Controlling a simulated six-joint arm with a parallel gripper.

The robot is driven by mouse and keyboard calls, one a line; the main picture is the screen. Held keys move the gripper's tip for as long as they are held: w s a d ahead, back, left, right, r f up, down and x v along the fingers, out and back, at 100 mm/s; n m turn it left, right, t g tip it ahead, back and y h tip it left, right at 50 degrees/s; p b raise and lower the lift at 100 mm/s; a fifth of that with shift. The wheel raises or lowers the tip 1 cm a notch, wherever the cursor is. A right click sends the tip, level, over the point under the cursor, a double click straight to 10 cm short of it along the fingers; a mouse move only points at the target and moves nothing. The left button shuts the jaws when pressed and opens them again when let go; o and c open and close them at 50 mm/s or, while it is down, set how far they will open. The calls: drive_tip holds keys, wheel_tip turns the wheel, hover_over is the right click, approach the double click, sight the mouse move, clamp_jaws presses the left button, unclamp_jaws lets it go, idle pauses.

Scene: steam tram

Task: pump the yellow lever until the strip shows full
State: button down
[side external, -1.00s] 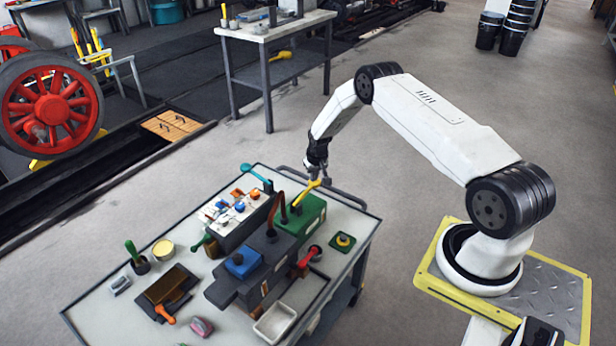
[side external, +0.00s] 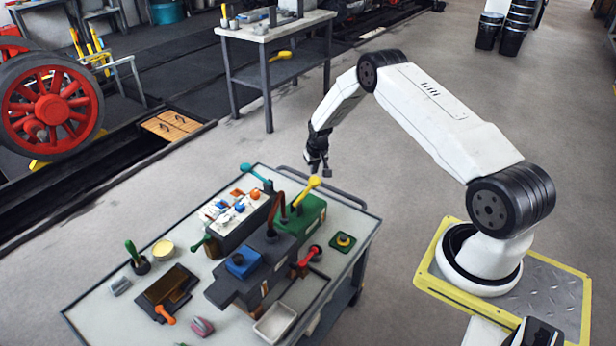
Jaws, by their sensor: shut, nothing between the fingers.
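The yellow lever (side external: 307,189) stands on the green box (side external: 306,215) at the back right of the cart top. It tilts up and to the right, its knob end toward my gripper. My gripper (side external: 324,172) is just above and to the right of the knob, with its jaws shut and empty. A small gap seems to lie between them, though contact is hard to judge from this angle. I cannot make out the strip or its reading at this size.
A teal-handled lever (side external: 256,176), a dark brown bent pipe (side external: 274,206) and a red-handled part (side external: 309,256) stand close around the green box. A yellow button on a green plate (side external: 343,241) is to its right. The cart's rail (side external: 345,197) runs behind.

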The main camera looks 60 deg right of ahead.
idle(0.4)
wheel_tip(320, 180, up, 6)
idle(0.8)
